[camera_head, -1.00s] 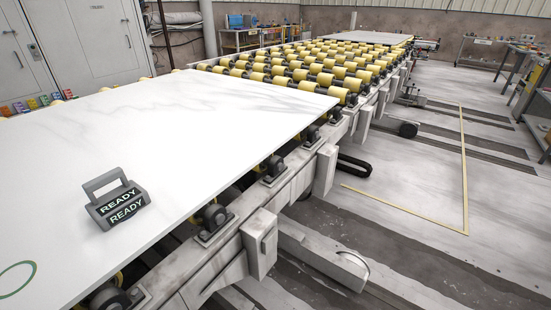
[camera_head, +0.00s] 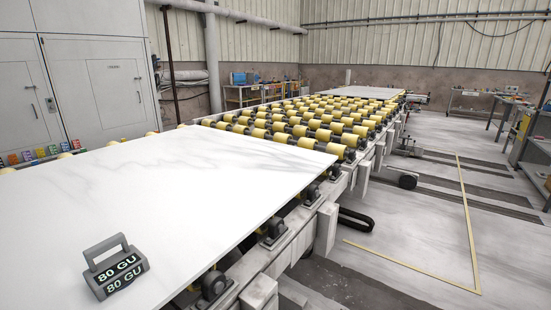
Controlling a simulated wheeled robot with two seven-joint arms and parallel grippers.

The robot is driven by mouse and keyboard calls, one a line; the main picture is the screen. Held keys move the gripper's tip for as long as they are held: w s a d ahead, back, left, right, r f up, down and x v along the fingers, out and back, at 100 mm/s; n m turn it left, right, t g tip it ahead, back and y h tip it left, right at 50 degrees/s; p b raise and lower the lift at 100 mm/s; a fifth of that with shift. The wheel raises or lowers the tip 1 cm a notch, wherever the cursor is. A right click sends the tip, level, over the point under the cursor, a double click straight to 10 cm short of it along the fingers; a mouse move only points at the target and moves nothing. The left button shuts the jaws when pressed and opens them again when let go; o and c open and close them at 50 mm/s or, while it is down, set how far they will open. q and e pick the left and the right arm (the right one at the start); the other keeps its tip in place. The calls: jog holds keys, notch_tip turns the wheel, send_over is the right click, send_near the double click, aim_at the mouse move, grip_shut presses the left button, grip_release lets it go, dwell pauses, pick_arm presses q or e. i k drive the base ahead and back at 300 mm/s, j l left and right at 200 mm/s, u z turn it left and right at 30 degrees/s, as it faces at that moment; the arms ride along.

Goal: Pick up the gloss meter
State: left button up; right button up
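The gloss meter (camera_head: 118,275) is a small dark grey box with a raised handle loop on top. Neither of my grippers shows in the head view, and nothing touches the meter.
The slab lies on a roller conveyor with yellow rollers (camera_head: 325,122) running to the back. The conveyor's side frame drops to the floor on the right. Grey cabinets (camera_head: 95,85) stand at the left. Open floor with a yellow line (camera_head: 468,215) lies at the right.

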aim_at(110, 274)
jog(key=u, duration=1.3)
